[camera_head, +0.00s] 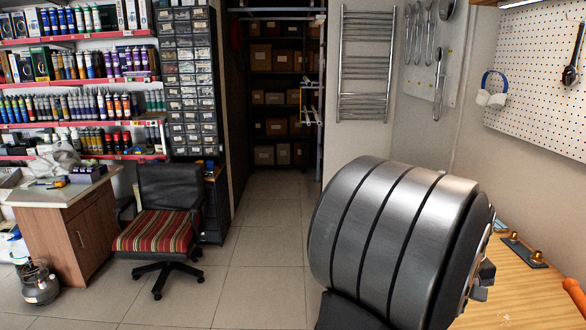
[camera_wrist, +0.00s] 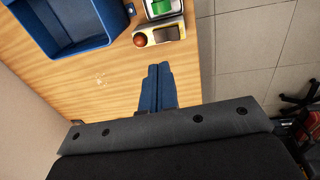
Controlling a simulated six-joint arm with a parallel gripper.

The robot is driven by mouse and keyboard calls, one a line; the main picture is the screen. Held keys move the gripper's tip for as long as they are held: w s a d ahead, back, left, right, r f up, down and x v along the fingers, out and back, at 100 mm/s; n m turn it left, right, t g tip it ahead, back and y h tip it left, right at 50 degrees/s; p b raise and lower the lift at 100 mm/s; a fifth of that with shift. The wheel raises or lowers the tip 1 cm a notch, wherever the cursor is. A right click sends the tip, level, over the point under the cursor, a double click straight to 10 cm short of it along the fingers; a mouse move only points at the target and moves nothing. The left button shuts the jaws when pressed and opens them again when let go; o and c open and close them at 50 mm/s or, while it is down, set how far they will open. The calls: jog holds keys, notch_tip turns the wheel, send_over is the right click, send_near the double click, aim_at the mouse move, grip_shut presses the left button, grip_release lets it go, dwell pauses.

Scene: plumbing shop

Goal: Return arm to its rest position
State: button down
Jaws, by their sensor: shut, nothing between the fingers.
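My gripper (camera_wrist: 157,72) shows in the wrist view as two dark blue fingers, pressed together with nothing between them. It hangs above the wooden workbench (camera_wrist: 105,82), near the bench's edge on the right. How high it is above the bench I cannot tell. In the head view, a large banded metal link of my arm fills the lower right and hides part of the bench. The fingers cannot be made out there.
The wrist view shows a blue bin (camera_wrist: 101,40) and a small holder (camera_wrist: 163,36) with a reddish-brown ball. In the head view, brass fittings (camera_head: 524,249) and an orange handle (camera_head: 575,295) lie on the bench. A striped chair (camera_head: 158,230) stands left on open tiled floor.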

jog(key=shift+r, duration=0.3)
